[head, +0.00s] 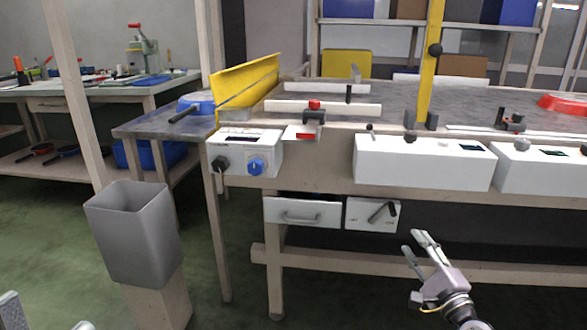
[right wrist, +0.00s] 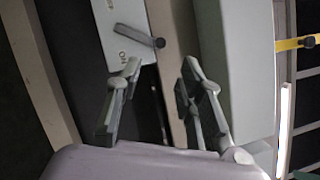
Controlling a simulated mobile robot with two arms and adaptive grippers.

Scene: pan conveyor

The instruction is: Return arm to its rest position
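My right gripper (head: 412,241) is at the lower right of the head view, in front of the conveyor bench and below its front edge. Its two grey fingers are spread and nothing is between them. The right wrist view also shows this gripper (right wrist: 160,68) open and empty, with the white switch panel (right wrist: 125,30) and its dark lever beyond the fingertips. Two grey pieces at the lower left edge of the head view look like the fingertips of my left gripper (head: 46,312). They are wide apart. The rest of that gripper is out of frame.
The conveyor bench carries white control boxes (head: 424,163), a knob box (head: 245,155) and a yellow guard (head: 245,83). Below are a drawer (head: 302,213) and the lever panel (head: 372,215). A grey bin (head: 136,240) stands left. Green floor between bin and bench is clear.

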